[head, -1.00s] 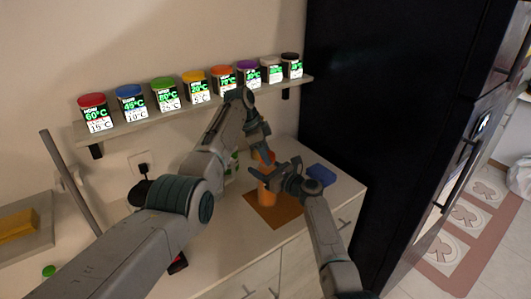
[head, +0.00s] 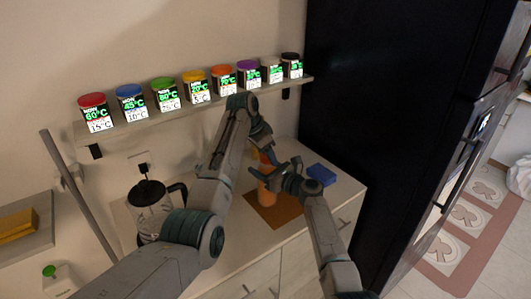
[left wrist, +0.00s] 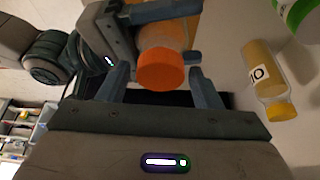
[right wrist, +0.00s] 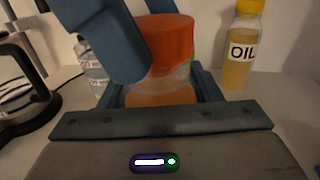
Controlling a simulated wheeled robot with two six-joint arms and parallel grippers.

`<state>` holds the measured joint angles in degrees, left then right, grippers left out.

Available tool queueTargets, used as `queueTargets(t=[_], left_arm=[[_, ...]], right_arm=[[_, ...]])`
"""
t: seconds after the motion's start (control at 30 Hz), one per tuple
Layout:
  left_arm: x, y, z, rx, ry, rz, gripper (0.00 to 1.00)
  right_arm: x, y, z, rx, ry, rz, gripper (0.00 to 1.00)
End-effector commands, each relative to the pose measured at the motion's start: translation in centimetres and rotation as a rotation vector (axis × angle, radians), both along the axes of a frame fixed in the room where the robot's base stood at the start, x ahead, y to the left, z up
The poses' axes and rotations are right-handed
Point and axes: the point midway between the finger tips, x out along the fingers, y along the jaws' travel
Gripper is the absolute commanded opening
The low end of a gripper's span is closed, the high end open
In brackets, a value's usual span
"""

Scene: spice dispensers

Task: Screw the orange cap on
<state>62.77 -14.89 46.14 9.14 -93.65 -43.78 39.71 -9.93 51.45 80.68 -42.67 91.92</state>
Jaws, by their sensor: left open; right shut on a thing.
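The orange cap (left wrist: 160,70) sits on the mouth of a clear jar (left wrist: 163,35) with orange contents. In the right wrist view the cap (right wrist: 172,38) appears seated on top of the upright jar (right wrist: 160,93); I cannot tell how tight it is. My right gripper (head: 268,180) is shut on the jar body. My left gripper (head: 264,146) is open at the cap from above. In the left wrist view its fingers stand on either side of the cap, with gaps visible. One left finger covers part of the cap in the right wrist view.
The jar is over a brown mat (head: 283,213) on the counter. An oil bottle (right wrist: 240,50) with a yellow cap stands close behind. A blue block (head: 321,174) lies to the right, and a French press (head: 150,207) stands left. A shelf (head: 210,103) holds several coloured-lid dispensers above.

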Motion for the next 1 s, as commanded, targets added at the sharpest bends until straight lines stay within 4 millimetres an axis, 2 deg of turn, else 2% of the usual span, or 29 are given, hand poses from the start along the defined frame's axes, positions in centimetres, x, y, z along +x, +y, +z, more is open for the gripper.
queueTargets(t=[0.2,0.47,0.8,1.0], left_arm=[[-0.19,-0.17,-0.01,-0.001,-0.001,0.25,0.59],[-0.27,-0.29,-0.06,-0.001,0.001,0.401,0.59],[-0.3,-0.64,0.04,0.0,0.0,0.857,0.59],[-0.31,-0.7,0.01,0.0,0.001,1.064,0.59]], right_arm=[[0.0,-0.01,-0.03,-0.001,0.001,0.0,0.19],[0.0,-0.01,-0.04,-0.001,0.001,0.0,0.19],[-0.01,-0.01,-0.04,-0.001,0.001,0.0,0.19],[-0.01,-0.01,-0.04,-0.001,0.001,0.0,0.19]])
